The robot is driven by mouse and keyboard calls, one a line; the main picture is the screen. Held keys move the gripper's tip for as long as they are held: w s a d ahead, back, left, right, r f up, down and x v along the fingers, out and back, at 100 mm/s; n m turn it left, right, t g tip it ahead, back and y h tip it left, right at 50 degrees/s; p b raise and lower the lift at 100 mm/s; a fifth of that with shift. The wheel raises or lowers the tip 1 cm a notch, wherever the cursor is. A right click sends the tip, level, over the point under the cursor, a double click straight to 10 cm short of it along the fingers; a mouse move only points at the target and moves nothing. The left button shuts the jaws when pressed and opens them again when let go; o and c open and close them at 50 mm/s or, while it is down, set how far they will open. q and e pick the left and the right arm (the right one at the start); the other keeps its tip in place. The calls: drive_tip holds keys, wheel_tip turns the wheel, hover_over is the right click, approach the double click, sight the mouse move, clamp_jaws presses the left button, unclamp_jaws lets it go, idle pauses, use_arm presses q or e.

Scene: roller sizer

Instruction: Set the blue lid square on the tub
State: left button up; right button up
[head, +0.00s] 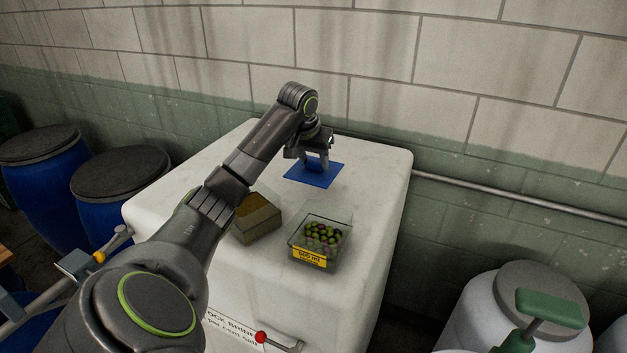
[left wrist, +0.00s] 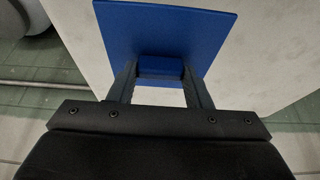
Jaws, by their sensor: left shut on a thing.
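The blue lid (head: 327,177) is a flat square plate, seen over the back part of the white block's top in the head view. My left gripper (head: 317,163) is shut on it from above. In the left wrist view the fingers (left wrist: 160,82) close on a blue raised grip in the middle of the lid (left wrist: 165,30). The head view does not clearly show the height of the lid above the surface. A clear tub (head: 318,263) with a yellow label holds green and dark olives. It stands uncovered at the front right of the top, nearer than the lid. My right gripper is not in view.
A second clear tub (head: 257,222) with brownish contents stands left of the olive tub, partly beside my left arm. Both are on the large white block (head: 378,165). A brick wall stands behind it. Blue barrels (head: 122,195) are at left, and a pale barrel with a green handle (head: 550,305) is at right.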

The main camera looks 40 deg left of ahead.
use_arm(q)
drive_tip(key=shift+s+a+r, duration=0.1)
drive_tip(key=shift+a+r, duration=0.1)
drive_tip(key=shift+r, duration=0.15)
drive_tip(key=s+a+r+m+b, duration=0.2)
drive_tip(key=s+a+b, duration=0.4)
drive_tip(key=s+b, duration=0.15)
drive_tip(key=s+d+r+m+h+b, duration=0.1)
drive_tip(key=s+r+m+b, duration=0.1)
drive_tip(key=s+r+b, duration=0.3)
drive_tip(key=shift+s+d+r+m+h+b, duration=0.35)
drive_tip(key=shift+s+b, duration=1.25)
drive_tip(key=shift+s, duration=1.1)
drive_tip(key=shift+a, duration=0.1)
wheel_tip(320, 180, down, 8)
drive_tip(key=b, duration=0.8)
drive_tip(key=shift+f+b, duration=0.4)
drive_tip(key=shift+b, duration=0.15)
drive_tip(key=o, duration=1.1)
drive_tip(key=shift+c, duration=0.2)
